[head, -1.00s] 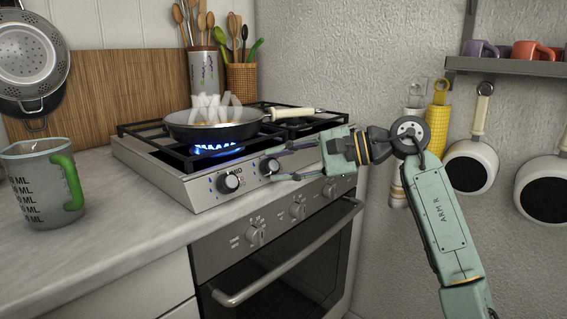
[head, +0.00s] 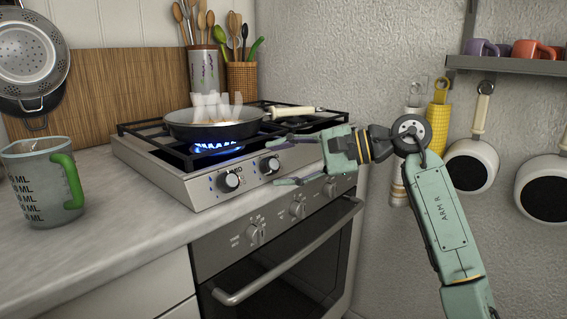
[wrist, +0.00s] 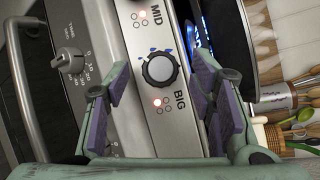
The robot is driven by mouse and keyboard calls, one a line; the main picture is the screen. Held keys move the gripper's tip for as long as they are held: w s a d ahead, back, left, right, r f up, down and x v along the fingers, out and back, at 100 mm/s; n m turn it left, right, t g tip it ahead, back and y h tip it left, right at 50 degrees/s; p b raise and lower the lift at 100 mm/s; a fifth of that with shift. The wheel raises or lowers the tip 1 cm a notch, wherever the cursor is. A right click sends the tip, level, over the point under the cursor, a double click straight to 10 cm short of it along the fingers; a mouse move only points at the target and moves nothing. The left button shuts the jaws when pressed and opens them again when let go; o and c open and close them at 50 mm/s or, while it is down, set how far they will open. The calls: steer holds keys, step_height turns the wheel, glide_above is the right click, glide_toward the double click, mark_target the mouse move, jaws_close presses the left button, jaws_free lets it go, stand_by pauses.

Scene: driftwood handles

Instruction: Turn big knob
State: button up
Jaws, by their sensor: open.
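The big knob (head: 270,166) is the right-hand round black-and-silver knob on the front panel of the stove (head: 190,194). In the wrist view the knob (wrist: 160,69) has the label BIG below it and MID above it. My gripper (head: 273,161) is open and empty, pointing at this knob from the right. In the wrist view its two purple-padded fingers (wrist: 160,80) lie on either side of the knob, with a gap at each side. I see no contact. How far the fingertips are from the panel is hard to tell.
A second knob (head: 229,181) sits to the left. A steaming pan (head: 215,126) stands over a lit blue flame (head: 215,148); its pale handle (head: 290,112) reaches above my gripper. Oven knobs (head: 298,207) and the oven handle (head: 285,263) lie below.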

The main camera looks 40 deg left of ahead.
steer(key=v, duration=1.1)
steer(key=shift+w+d, duration=0.2)
steer(key=shift+d, duration=0.15)
steer(key=shift+a+r, duration=0.1)
